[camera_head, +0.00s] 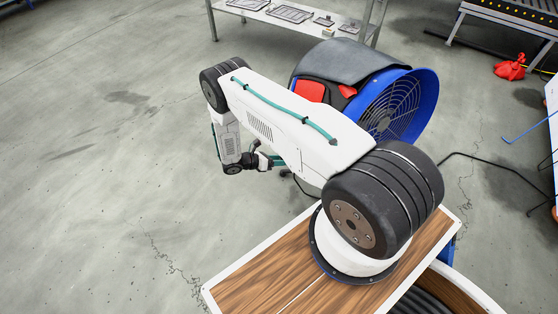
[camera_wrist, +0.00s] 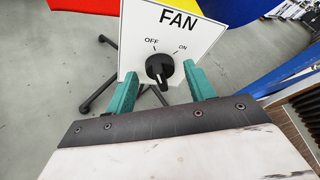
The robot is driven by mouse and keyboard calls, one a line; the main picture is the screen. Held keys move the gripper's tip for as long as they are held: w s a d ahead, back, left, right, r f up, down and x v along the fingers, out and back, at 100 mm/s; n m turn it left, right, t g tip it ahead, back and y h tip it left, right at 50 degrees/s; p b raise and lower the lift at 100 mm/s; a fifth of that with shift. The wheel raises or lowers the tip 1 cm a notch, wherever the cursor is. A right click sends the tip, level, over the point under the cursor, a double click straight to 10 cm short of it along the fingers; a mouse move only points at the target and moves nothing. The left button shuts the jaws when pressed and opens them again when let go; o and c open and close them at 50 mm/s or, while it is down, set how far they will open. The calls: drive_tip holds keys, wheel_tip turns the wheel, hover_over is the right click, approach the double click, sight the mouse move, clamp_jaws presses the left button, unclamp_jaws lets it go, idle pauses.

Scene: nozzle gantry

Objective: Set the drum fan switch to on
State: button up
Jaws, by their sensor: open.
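The drum fan (camera_head: 422,84) is a blue drum with a dark wire grille, standing beyond my arm in the head view. In the wrist view its white switch panel (camera_wrist: 207,42) reads FAN, with OFF at upper left of the knob and ON at upper right. The round black switch knob (camera_wrist: 160,67) has a raised grip; I cannot tell surely which label it points to. My gripper (camera_wrist: 161,78) is open, its green fingers on either side of the knob, with gaps showing. In the head view my gripper (camera_head: 272,162) is beside the fan, and my arm hides the panel.
A grey cover (camera_head: 350,62) drapes over the fan's top, above red parts (camera_head: 310,91). A metal table (camera_head: 285,12) with flat items stands behind. A black cable (camera_head: 490,163) runs over the floor at right. Open concrete floor lies at left.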

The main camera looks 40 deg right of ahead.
drive_tip(key=shift+c, duration=0.3)
drive_tip(key=c, duration=0.9)
drive_tip(key=m+t, duration=0.3)
drive_tip(key=m, duration=0.2)
drive_tip(key=s+m+t, duration=0.1)
drive_tip(key=m+t, duration=0.1)
drive_tip(key=m, duration=0.1)
drive_tip(key=shift+t+h, duration=0.3)
drive_tip(key=shift+h, duration=0.1)
drive_tip(key=o, duration=1)
drive_tip(key=shift+s, duration=0.1)
drive_tip(key=shift+c, duration=0.2)
